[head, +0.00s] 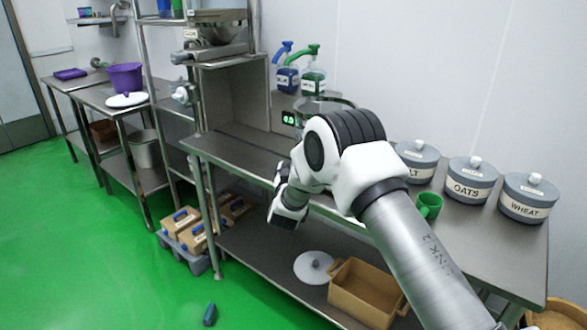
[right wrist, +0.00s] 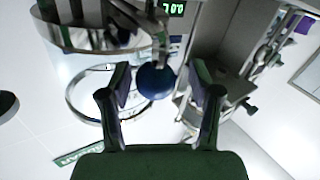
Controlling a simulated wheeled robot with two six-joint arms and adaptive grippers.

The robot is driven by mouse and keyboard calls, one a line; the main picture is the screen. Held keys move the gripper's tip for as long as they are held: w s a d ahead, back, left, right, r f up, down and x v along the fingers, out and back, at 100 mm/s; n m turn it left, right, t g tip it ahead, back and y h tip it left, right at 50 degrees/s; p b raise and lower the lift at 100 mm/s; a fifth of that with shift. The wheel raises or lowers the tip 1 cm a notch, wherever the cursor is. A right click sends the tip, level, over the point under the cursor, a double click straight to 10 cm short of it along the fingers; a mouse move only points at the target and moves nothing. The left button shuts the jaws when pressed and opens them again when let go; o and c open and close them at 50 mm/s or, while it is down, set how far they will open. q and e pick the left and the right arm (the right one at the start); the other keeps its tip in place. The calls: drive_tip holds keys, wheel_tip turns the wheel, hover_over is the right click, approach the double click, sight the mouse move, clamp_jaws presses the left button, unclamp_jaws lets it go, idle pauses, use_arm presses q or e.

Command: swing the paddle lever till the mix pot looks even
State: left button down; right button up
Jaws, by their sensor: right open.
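My right gripper (head: 285,212) hangs in front of the steel bench's front edge in the head view. In the right wrist view my right gripper (right wrist: 163,88) is open, with a finger on each side of a blue ball knob (right wrist: 157,82). The knob looks like the end of the paddle lever, and a gap shows on both sides of it. A round steel vessel (right wrist: 85,38), likely the mix pot, is at the upper left there. In the head view its rim (head: 328,101) shows behind my arm. Its contents are hidden. My left gripper is out of view.
The steel bench (head: 240,155) carries a lit display (head: 289,118), blue and green pump bottles (head: 313,80), a green cup (head: 429,205) and lidded grey jars such as oats (head: 468,188). A brown crate (head: 365,290) and a white lid (head: 314,267) lie on the lower shelf.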

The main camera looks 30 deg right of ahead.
drive_tip(key=v, duration=1.2)
drive_tip(key=s+f+n+g+y+p, duration=0.2)
drive_tip(key=s+f+g+y, duration=0.1)
drive_tip(key=s+f, duration=0.65)
drive_tip(key=s+f+n+g+y+p, duration=0.25)
drive_tip(key=s+f, duration=0.35)
drive_tip(key=f, duration=0.6)
drive_tip(key=s+a+f+g+y, duration=0.1)
drive_tip(key=s+a+f+g, duration=0.1)
drive_tip(key=s, duration=0.6)
drive_tip(key=s+a+f+g+y, duration=0.2)
drive_tip(key=s+a+g, duration=0.1)
drive_tip(key=s, duration=0.5)
drive_tip(key=s+a+f+g+y, duration=0.2)
drive_tip(key=s+a+g, duration=0.1)
drive_tip(key=s, duration=0.6)
drive_tip(key=shift+a+f+g, duration=0.25)
drive_tip(key=shift+f+g, duration=0.05)
drive_tip(key=shift+g, duration=0.45)
